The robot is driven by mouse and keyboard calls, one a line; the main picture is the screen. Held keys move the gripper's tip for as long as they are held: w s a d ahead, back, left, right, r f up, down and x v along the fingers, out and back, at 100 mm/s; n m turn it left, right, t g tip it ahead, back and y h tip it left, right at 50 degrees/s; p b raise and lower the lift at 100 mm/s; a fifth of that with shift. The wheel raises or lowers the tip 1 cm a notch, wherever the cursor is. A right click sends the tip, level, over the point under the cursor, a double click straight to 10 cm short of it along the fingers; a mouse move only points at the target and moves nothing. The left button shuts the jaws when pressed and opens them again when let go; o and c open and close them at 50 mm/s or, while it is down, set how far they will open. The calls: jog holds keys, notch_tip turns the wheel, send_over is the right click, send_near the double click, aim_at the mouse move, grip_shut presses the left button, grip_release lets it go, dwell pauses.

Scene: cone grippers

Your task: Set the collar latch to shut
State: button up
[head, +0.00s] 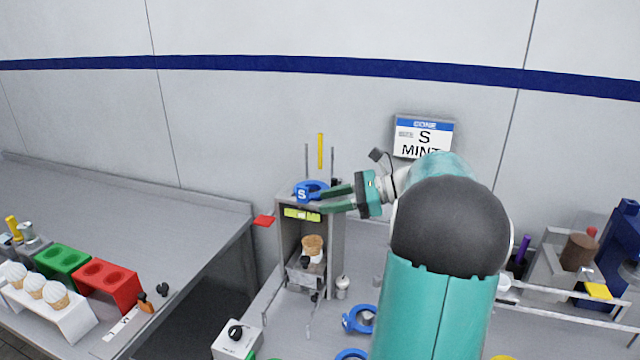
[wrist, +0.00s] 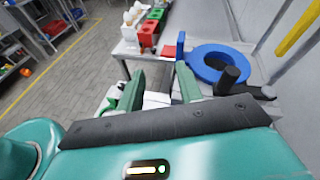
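A blue collar ring marked S (head: 308,190) sits on top of the grey cone stand (head: 336,240); it also shows in the wrist view as a blue ring (wrist: 213,78) with a handle-like arm. A black upright knob (wrist: 230,80), perhaps the collar latch, stands at the ring's near side. Its set position cannot be told. My gripper (head: 321,201) is at the stand's top, right of the collar, with fingers pointing left. In the wrist view the fingers (wrist: 160,72) are apart with nothing between them; the ring and knob lie right of them.
A red tab (head: 264,221) sticks out left of the stand. A cone (head: 313,246) stands inside it. A yellow upright bar (head: 320,151) and thin rods rise behind the collar. Blue rings (head: 358,319) lie on the bench. A sign (head: 423,138) reads S MINT.

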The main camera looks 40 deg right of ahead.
aim_at(336, 181)
jog(key=s+d+m+t, duration=0.4)
jog(key=s+d, duration=0.1)
jog(key=d, duration=0.7)
jog(key=shift+h, duration=0.3)
jog(key=x, duration=1.3)
jog(key=shift+w+a+r, duration=0.1)
jog(key=shift+a+r, duration=0.2)
jog(key=shift+a, duration=0.15)
